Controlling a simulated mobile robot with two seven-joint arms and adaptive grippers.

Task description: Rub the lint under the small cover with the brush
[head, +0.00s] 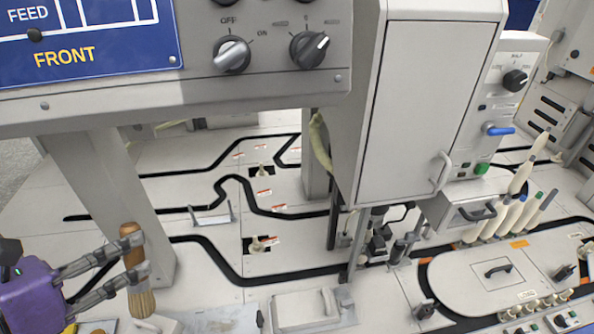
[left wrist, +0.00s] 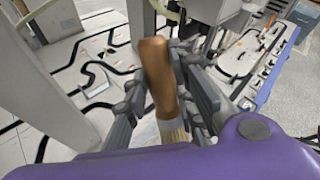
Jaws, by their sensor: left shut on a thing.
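My left gripper (head: 143,254) is shut on the brush, at the lower left of the head view. The brush has a brown wooden handle (head: 131,236) pointing up and pale bristles (head: 142,304) pointing down. In the left wrist view the handle (left wrist: 158,75) stands between the fingers, with part of the bristles (left wrist: 173,130) below. A small grey cover plate (head: 297,309) lies at the bottom centre, apart from the brush; I cannot tell for certain that it is the small cover. I cannot make out any lint. My right gripper is out of view.
A grey post (head: 105,200) stands just behind the brush. A control box with knobs (head: 232,55) overhangs the deck, and a tall cabinet (head: 420,100) stands right of centre. An oval plate with a handle (head: 455,285) and several upright bobbins (head: 523,178) are at right. The mid-deck is mostly open.

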